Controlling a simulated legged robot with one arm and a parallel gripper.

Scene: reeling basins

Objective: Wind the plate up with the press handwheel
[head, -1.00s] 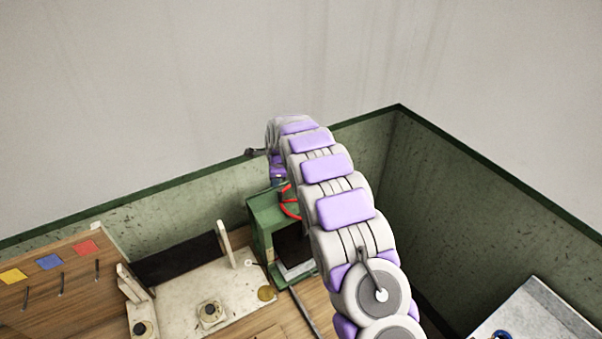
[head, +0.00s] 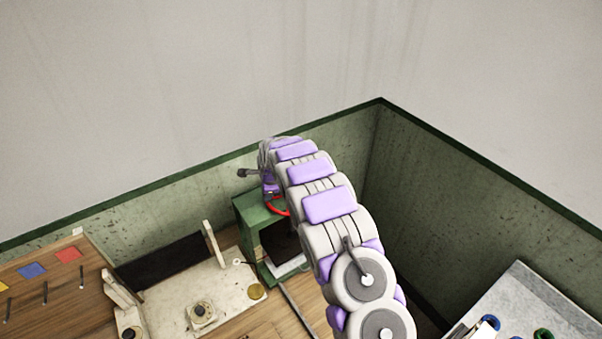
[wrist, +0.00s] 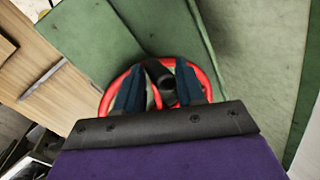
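The press (head: 247,222) is a green frame standing in the corner of the green walls, with a dark opening in its front. Its red handwheel (head: 279,206) shows at the top, partly hidden by my arm. In the wrist view the red rim (wrist: 107,98) curves around my gripper (wrist: 160,75). The gripper's two dark blue fingers stand apart. A dark handle (wrist: 158,72) of the wheel lies between them, with narrow gaps visible at its sides. The plate cannot be made out clearly inside the dark opening.
A wooden board (head: 55,300) with coloured squares lies further left. A grey tray (head: 515,290) with small rings is at the lower right. Green walls (head: 440,200) close in the corner.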

